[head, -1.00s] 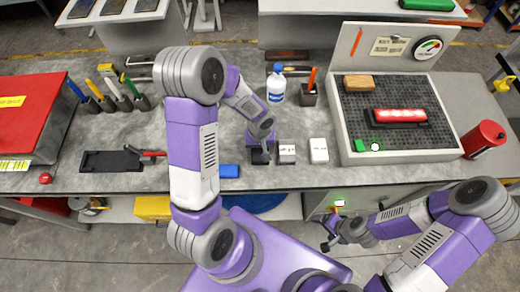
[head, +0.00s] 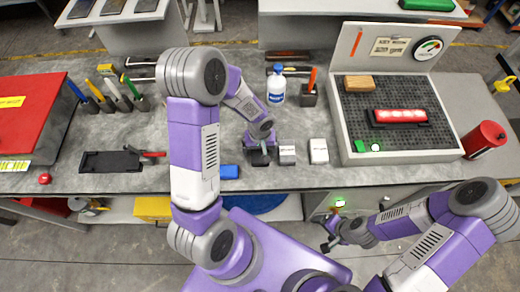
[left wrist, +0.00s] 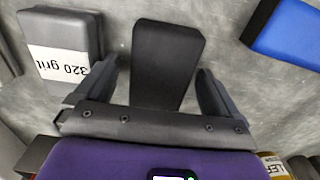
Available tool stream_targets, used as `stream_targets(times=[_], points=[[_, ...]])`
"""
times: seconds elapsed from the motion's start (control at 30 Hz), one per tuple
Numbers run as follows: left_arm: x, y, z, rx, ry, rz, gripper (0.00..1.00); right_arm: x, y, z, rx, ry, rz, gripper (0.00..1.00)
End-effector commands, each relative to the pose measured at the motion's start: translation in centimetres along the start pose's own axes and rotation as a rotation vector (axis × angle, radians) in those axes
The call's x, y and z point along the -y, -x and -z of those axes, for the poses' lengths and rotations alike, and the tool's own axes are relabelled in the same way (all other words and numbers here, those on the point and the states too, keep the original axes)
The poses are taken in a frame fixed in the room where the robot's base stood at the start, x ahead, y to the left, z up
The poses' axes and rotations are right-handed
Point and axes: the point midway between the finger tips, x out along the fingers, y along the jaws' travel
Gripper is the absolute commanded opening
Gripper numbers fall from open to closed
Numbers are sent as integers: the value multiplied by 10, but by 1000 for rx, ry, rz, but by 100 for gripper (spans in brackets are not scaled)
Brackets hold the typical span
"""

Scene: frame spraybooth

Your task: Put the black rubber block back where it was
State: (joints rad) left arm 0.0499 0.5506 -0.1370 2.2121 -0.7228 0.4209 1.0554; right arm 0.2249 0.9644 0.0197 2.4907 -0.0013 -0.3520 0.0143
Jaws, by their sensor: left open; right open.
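The black rubber block (left wrist: 167,60) lies on the grey worktop in the left wrist view, between the two spread fingers of my left gripper (left wrist: 158,85). Gaps of worktop show on both sides, so the fingers look apart from it. Its near end is hidden behind the gripper's body. In the head view my left gripper (head: 260,148) is over the front part of the bench, with the dark block (head: 259,159) partly hidden below it. My right gripper (head: 328,238) is open and empty, in front of the bench at the right.
A grey block labelled 320 grit (left wrist: 62,62) stands close at one side, with another pale block (head: 318,151) beyond. A blue block (head: 229,171) lies on the other side. A bottle (head: 276,88) stands behind. A black tray (head: 110,161) lies further left.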

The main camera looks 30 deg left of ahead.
Motion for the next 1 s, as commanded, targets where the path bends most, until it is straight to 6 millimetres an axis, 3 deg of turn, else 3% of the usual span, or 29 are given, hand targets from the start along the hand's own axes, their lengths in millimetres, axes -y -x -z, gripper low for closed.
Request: stream_targets(times=[0.5,0.7,1.0], points=[[-1,102,1,-4,0,-3,96,7,17,-1,0,0,0,85],[0,120,0,-1,0,-1,96,7,19,-1,0,0,0,85],[0,122,0,0,0,-1,96,7,19,-1,0,0,0,85]])
